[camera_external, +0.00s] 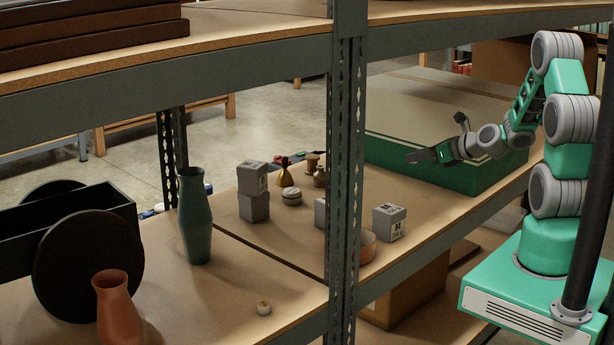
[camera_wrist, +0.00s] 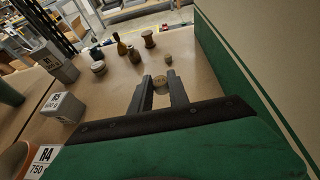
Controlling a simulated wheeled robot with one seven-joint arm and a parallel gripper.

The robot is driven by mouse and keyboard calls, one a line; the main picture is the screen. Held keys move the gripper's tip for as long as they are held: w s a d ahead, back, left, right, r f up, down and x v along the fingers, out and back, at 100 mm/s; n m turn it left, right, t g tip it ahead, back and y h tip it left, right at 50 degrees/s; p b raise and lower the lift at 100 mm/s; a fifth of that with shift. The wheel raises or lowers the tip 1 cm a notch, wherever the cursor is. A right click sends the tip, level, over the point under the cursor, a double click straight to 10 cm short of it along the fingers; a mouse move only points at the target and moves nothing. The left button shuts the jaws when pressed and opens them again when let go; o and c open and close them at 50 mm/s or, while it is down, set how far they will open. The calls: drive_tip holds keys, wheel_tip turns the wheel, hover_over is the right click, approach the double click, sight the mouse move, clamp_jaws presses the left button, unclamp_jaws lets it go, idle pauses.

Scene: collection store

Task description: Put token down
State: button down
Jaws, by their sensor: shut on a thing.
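A small tan round token (camera_wrist: 160,86) sits between the two dark fingers of my gripper (camera_wrist: 159,77) in the wrist view. The gripper is shut on it, and the fingers hide its sides. In the outside view my gripper (camera_external: 411,157) is above the shelf board, in front of the green box; the token cannot be made out there. The tan shelf board (camera_wrist: 112,92) lies beyond and below the fingers. I cannot tell how far the token is above it.
A large green box (camera_external: 500,172) borders the shelf on the right. Grey cubes (camera_external: 389,222), a spool (camera_wrist: 149,39), a small brown piece (camera_wrist: 168,60) and several little vessels stand around. A shelf post (camera_external: 345,190) rises in front. Board between the cubes and the box is clear.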

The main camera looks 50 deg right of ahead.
drive_tip(key=s+a+r, duration=0.1)
drive_tip(key=s+r, duration=0.1)
drive_tip(key=s, duration=0.2)
drive_tip(key=w+a+n+g+y, duration=0.1)
drive_tip(key=w+a+n+y, duration=0.3)
drive_tip(key=a, duration=0.6)
drive_tip(key=w+a+n+g+y, duration=0.2)
drive_tip(key=w+a, duration=0.3)
drive_tip(key=a, duration=0.6)
drive_tip(key=w+a+n+g+y, duration=0.1)
drive_tip(key=w+a+n+y, duration=0.3)
drive_tip(key=a, duration=0.6)
drive_tip(key=n+g+y+p, duration=0.1)
drive_tip(key=n+g+y, duration=0.2)
drive_tip(key=n+g, duration=0.6)
hover_over(221, 313)
wheel_tip(221, 313, down, 3)
drive_tip(key=m, duration=0.1)
drive_tip(key=shift+g, duration=0.3)
wheel_tip(221, 313, down, 10)
drive_tip(key=shift+r, duration=0.1)
